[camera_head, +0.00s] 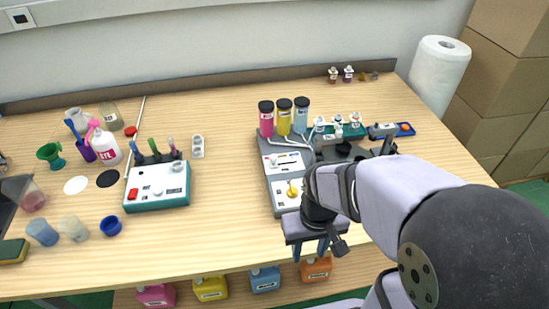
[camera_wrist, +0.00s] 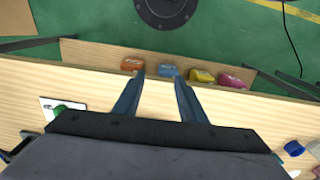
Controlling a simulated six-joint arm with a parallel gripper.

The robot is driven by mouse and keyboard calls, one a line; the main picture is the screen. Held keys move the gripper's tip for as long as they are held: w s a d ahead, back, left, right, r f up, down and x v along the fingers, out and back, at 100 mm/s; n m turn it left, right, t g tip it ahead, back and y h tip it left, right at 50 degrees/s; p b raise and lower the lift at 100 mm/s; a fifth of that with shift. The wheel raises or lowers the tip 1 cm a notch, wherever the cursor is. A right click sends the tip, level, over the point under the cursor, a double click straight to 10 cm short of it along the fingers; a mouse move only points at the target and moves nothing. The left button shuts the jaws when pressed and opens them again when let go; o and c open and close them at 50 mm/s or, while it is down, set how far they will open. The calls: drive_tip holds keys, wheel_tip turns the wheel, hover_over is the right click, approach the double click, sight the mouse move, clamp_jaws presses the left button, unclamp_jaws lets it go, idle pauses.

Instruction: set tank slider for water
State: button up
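The dispensing machine (camera_head: 272,180) is a grey box right of the table's middle. Three tanks with black lids stand at its back: pink (camera_head: 266,124), yellow (camera_head: 284,121) and light blue (camera_head: 301,119). Its front panels carry a small white control (camera_head: 273,160) and a yellow knob (camera_head: 292,190). I cannot tell which part is the water slider; my arm hides the machine's right side. My gripper (camera_head: 311,252) points down by the table's front edge, in front of the machine. In the wrist view my gripper (camera_wrist: 160,78) is open, with nothing between the fingers.
Pink (camera_head: 156,296), yellow (camera_head: 210,289), blue (camera_head: 265,279) and orange (camera_head: 316,269) containers stand low, beyond the table's front edge. A teal-and-white device (camera_head: 157,188), cups and bottles occupy the left. A paper roll (camera_head: 436,76) stands at the back right. Bare tabletop lies left of the machine.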

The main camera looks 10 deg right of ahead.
drive_tip(key=w+r+n+t+y+p, duration=0.1)
drive_tip(key=w+r+n+y, duration=0.2)
drive_tip(key=w, duration=1.3)
drive_tip(key=n+t, duration=0.2)
drive_tip(key=n, duration=0.4)
approach(275, 156)
drive_tip(key=shift+p+x, duration=1.75)
drive_tip(key=shift+x, duration=2.35)
drive_tip(key=shift+s+a, duration=0.1)
clamp_jaws()
